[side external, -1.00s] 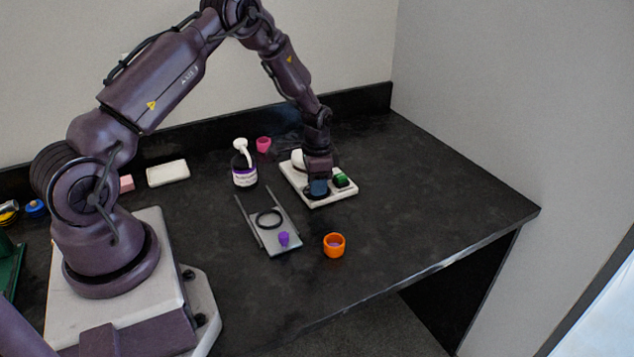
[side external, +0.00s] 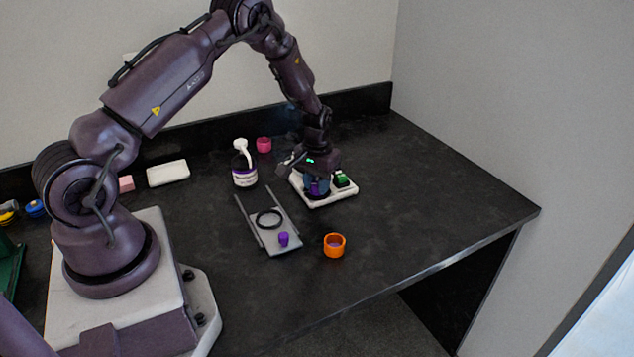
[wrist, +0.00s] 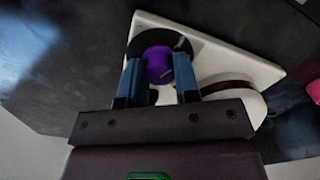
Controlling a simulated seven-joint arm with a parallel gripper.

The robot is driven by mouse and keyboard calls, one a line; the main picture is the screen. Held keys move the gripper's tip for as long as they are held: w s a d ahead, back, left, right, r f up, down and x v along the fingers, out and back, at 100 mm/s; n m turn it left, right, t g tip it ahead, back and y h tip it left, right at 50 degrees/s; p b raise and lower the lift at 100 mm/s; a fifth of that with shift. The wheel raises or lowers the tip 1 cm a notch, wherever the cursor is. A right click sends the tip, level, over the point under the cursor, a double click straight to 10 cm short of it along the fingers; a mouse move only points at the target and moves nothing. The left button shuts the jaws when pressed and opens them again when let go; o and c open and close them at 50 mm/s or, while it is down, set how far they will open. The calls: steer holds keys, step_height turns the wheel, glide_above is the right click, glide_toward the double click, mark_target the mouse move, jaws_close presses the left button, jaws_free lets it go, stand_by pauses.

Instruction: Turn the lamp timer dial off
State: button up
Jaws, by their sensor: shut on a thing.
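The lamp timer dial (wrist: 158,64) is a purple knob on a dark disc, set on a white base plate (wrist: 150,21). In the wrist view my gripper (wrist: 157,72) has one blue finger on each side of the knob and is shut on it. A faint line shows on the knob; I cannot read its setting. In the side view my gripper (side external: 317,188) is down over the white base plate (side external: 335,200) and partly hides the dial. A green part (side external: 341,180) sits on the plate to the right of the fingers.
A grey tray (side external: 283,248) with a black ring (side external: 268,219) and an orange cup (side external: 334,246) lie in front. The table's right side is clear.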

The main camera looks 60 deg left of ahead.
mark_target(316, 184)
steer(key=shift+n, duration=0.5)
steer(key=o, duration=0.9)
step_height(316, 184, up, 13)
steer(key=shift+s, duration=0.15)
